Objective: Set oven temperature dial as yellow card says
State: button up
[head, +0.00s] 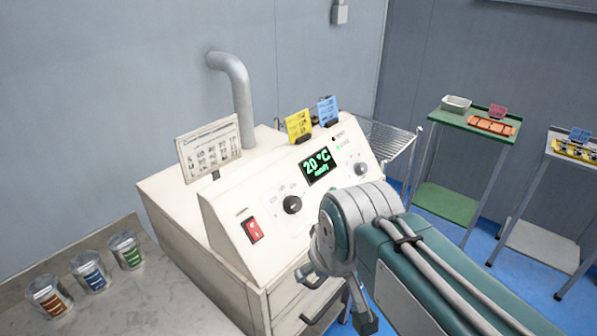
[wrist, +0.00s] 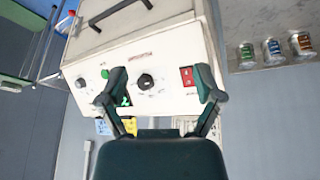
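The oven's sloped white panel (head: 262,262) carries a black dial (head: 292,204) left of centre and another dial (head: 361,169) at the right. The green display (head: 318,166) reads 20 °C with a smaller word below. The yellow card (head: 299,125) stands clipped on the panel's top edge; its writing is too small to read. In the wrist view, my gripper (wrist: 163,88) is open and empty, its fingers spread in front of the panel. The centre-left dial (wrist: 146,82) shows between them, apparently untouched. The left finger partly covers the display.
A blue card (head: 327,110) stands beside the yellow one. A red switch (head: 252,230) is at the panel's left. Several jars, including a blue-labelled one (head: 90,272), stand on the left counter. A green cart (head: 470,122) and a grey cart (head: 560,150) stand at the right.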

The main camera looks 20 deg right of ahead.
jog(key=w+d+r+n+g, duration=0.15)
jog(key=w+r+n, duration=0.25)
jog(key=w, duration=0.8)
jog(key=n+g, duration=0.3)
send_near(295, 202)
jog(key=shift+h, duration=0.4)
jog(key=f, duration=1)
jog(key=shift+w+d+f, duration=0.2)
jog(key=shift+w+f, duration=0.05)
jog(key=shift+f, duration=0.15)
jog(key=c, duration=1.2)
